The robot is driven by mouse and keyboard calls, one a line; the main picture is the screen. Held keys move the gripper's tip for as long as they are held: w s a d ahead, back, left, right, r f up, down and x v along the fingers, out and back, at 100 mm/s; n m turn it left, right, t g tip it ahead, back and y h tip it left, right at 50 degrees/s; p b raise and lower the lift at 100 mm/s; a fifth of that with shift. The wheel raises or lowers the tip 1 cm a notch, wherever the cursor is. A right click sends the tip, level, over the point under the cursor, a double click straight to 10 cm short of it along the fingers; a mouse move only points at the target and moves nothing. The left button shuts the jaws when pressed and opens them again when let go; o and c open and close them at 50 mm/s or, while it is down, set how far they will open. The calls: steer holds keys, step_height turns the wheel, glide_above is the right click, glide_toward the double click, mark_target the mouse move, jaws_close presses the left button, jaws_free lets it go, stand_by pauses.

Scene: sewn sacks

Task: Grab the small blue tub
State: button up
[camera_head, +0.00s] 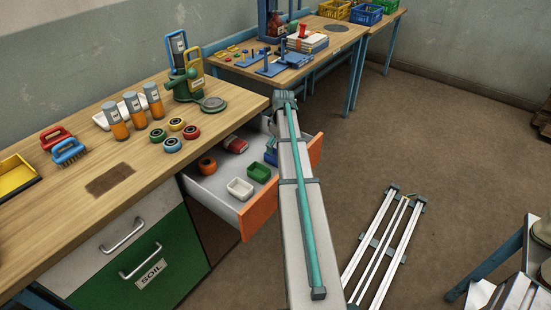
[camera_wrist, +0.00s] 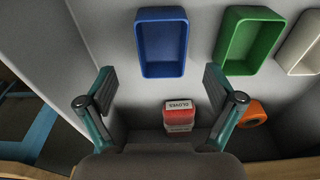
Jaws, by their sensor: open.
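The small blue tub (camera_wrist: 162,72) is an open rectangular container in the drawer, seen from above in the wrist view. In the head view only part of the blue tub (camera_head: 271,151) shows beside my arm, which hides the rest. My gripper (camera_wrist: 162,84) is open, with its fingers apart and nothing between them. The tub lies ahead of the fingertips, and its near edge is about level with them in the picture. I cannot tell the height between them. In the head view the gripper is hidden behind my arm.
The open drawer (camera_head: 215,187) also holds a green tub (camera_head: 259,171), a white tub (camera_head: 240,189), a red labelled box (camera_head: 236,144) and an orange ring (camera_head: 207,166). The green tub stands right of the blue one in the wrist view. The worktop (camera_head: 70,205) overhangs the drawer's back.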

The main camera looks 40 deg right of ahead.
mark_target(275, 155)
steer(key=shift+w+a+f+p, duration=0.15)
steer(key=shift+f+p, duration=0.25)
steer(key=shift+f, duration=1.1)
steer(key=shift+w+a+f+p, duration=0.15)
steer(key=shift+f+p, duration=0.2)
steer(key=shift+f, duration=1.1)
steer(key=shift+d, duration=0.1)
steer(key=c, duration=1)
steer(key=shift+o, duration=0.2)
